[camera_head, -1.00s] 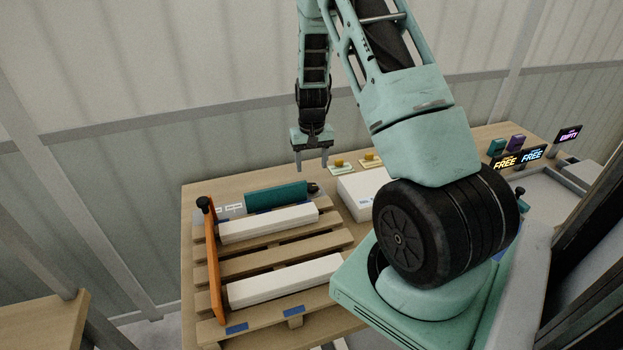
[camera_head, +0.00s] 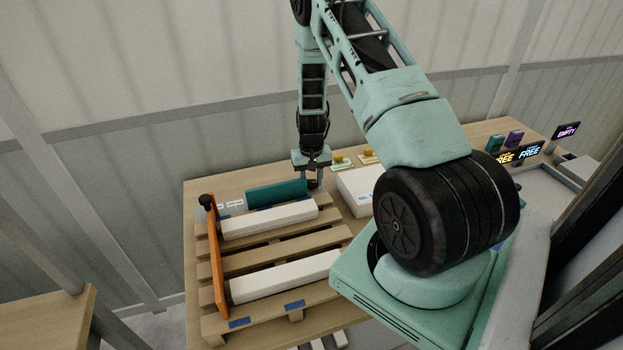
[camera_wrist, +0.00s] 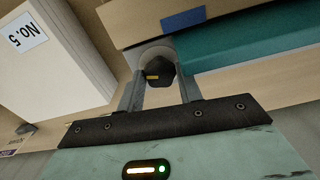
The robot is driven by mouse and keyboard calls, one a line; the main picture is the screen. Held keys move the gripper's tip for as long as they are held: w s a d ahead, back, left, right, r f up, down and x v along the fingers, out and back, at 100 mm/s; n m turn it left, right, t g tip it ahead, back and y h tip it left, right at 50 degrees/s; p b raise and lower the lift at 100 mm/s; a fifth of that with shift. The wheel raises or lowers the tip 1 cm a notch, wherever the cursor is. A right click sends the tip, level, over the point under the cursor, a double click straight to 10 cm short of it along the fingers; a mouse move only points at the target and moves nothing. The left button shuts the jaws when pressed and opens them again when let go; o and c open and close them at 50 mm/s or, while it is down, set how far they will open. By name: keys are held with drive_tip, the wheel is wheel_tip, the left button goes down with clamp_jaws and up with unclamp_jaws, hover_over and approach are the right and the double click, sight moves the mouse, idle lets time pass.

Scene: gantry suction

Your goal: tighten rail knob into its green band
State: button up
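A black knob (camera_wrist: 160,74) with a yellow pointer mark sits in a pale round seat in the wrist view, near the end of a teal block (camera_wrist: 255,45). My gripper (camera_wrist: 160,82) is open, with one finger on each side of the knob and small gaps between. In the head view my gripper (camera_head: 315,182) points down at the right end of the teal block (camera_head: 277,193) and hides the knob there. I cannot make out a green band around the knob. A second black knob (camera_head: 206,200) tops the orange side plate (camera_head: 215,255).
Two white bars (camera_head: 268,219) lie on a wooden pallet (camera_head: 270,254). A white box (camera_head: 358,190) stands right of my gripper; it also shows in the wrist view (camera_wrist: 65,55), labelled No.5. Yellow-topped small parts (camera_head: 340,158) lie behind. Signs (camera_head: 530,151) stand far right.

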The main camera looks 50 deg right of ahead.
drive_tip(key=shift+c, duration=0.9)
drive_tip(key=shift+f+m+b, duration=0.25)
drive_tip(key=shift+m+b, duration=0.55)
drive_tip(key=shift+b, duration=0.1)
drive_tip(key=shift+m+b, duration=0.7)
drive_tip(key=shift+m, duration=0.5)
drive_tip(key=shift+r+m, duration=0.25)
drive_tip(key=shift+m, duration=0.45)
drive_tip(key=o, duration=1)
